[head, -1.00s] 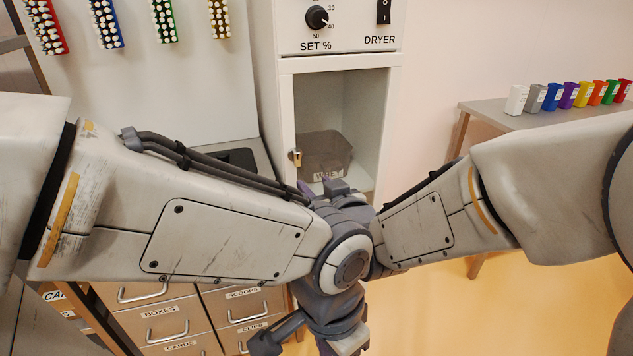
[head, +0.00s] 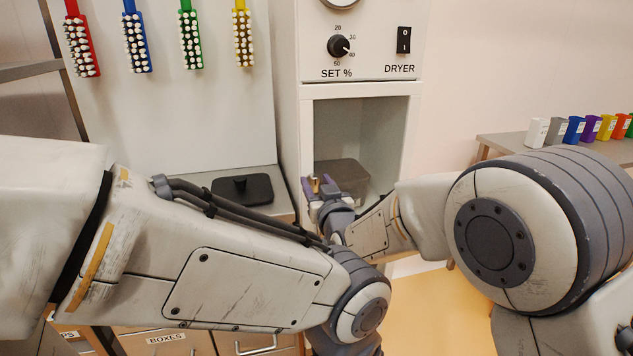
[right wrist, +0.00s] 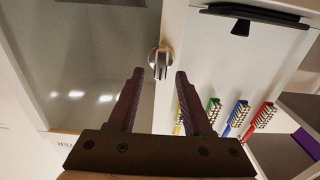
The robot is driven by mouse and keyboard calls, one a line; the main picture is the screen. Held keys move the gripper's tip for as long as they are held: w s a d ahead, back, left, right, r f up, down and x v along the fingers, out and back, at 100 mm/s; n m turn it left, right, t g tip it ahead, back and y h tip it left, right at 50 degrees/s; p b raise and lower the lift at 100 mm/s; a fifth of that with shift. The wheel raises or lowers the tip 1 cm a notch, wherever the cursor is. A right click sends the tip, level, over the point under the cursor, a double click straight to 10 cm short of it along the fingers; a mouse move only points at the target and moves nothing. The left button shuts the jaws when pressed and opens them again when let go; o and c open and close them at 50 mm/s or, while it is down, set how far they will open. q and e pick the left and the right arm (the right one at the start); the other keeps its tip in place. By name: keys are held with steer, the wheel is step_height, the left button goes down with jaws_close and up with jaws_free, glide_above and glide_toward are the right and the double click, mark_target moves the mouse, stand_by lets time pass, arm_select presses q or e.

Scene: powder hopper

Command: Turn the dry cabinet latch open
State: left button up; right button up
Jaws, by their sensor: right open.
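The dry cabinet (head: 415,75) is white, with a dark see-through door over a grey bin (head: 345,175). Its small brass-coloured latch (head: 314,184) sits at the door's left edge. In the right wrist view, which is upside down, the latch (right wrist: 160,60) is a round base with a short lever, just beyond the fingertips and centred between them. My right gripper (head: 317,187) is open and empty, its purple-lined fingers (right wrist: 159,74) pointing at the latch. I cannot tell whether they touch it. My left arm crosses the foreground; its gripper is out of sight.
A set dial (head: 339,46) and a dryer switch (head: 404,40) sit above the door. A grey counter with a black lidded thing (head: 242,189) stands left of the cabinet. Coloured brushes (head: 135,40) hang on the board. Small coloured bins (head: 574,130) stand on the right shelf.

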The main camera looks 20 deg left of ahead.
steer(key=shift+w+a, duration=0.1)
steer(key=shift+w, duration=0.1)
steer(key=shift+c, duration=0.3)
jaws_close()
